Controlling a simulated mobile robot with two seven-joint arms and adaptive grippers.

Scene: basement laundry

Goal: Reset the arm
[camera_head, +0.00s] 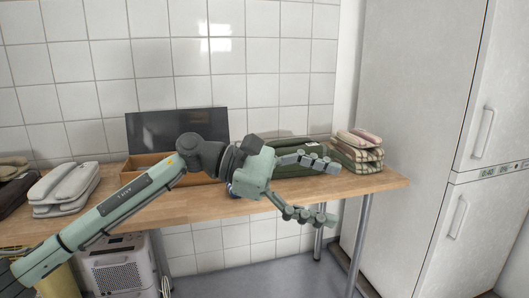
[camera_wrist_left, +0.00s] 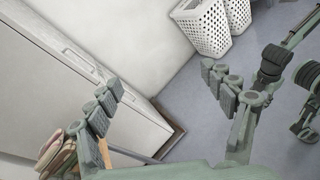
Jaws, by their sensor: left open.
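My left arm reaches in from the lower left in the head view, across the front of the wooden table (camera_head: 385,183). My left gripper (camera_head: 333,192) is at the right part of the table, in front of the folded textiles. Its fingers are spread wide apart with nothing between them. In the left wrist view the same gripper (camera_wrist_left: 160,80) shows open and empty, with white wall and grey floor beyond it. My right gripper is not seen in the head view.
Striped folded cloths (camera_head: 358,150) and dark green folded textiles (camera_head: 290,170) lie behind the gripper. A wooden box (camera_head: 145,163), a dark panel (camera_head: 155,130) and grey folded towels (camera_head: 65,188) stand further left. A tall white fridge (camera_head: 410,110) is right. White laundry baskets (camera_wrist_left: 205,28) stand by the wall.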

